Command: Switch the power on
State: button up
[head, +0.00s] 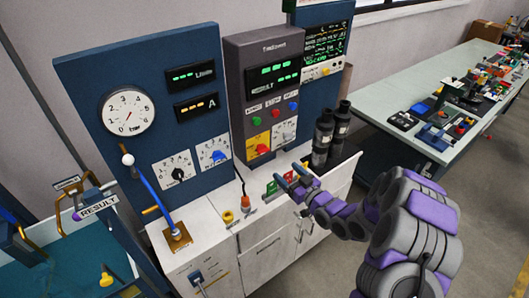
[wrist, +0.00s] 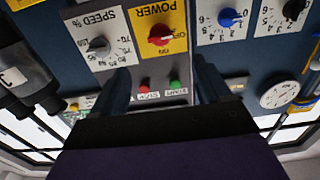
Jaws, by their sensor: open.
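The power switch is a red rotary knob (head: 262,148) on a yellow plate, low on the front of the grey middle cabinet. In the wrist view the knob (wrist: 160,35) appears upside down under the word POWER, with ON and OFF marks beside it. I cannot tell surely which mark it points to. My gripper (head: 289,174) is open and empty, in front of the cabinet and lower right of the knob. In the wrist view its two fingers (wrist: 163,82) stand apart, with the knob beyond them and between their lines. Nothing touches the knob.
A SPEED dial (wrist: 98,46) sits beside the power plate. Red (wrist: 143,84) and green (wrist: 175,85) stop and start buttons show between the fingers. Dark cylinders (head: 323,138) stand right of the cabinet.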

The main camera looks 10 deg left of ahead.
aim_at(265, 152)
jog(key=b+x, duration=0.1)
jog(key=x, duration=1.3)
jog(key=shift+w+a+f+b, duration=0.1)
jog(key=shift+b, duration=0.25)
jog(key=c, duration=1)
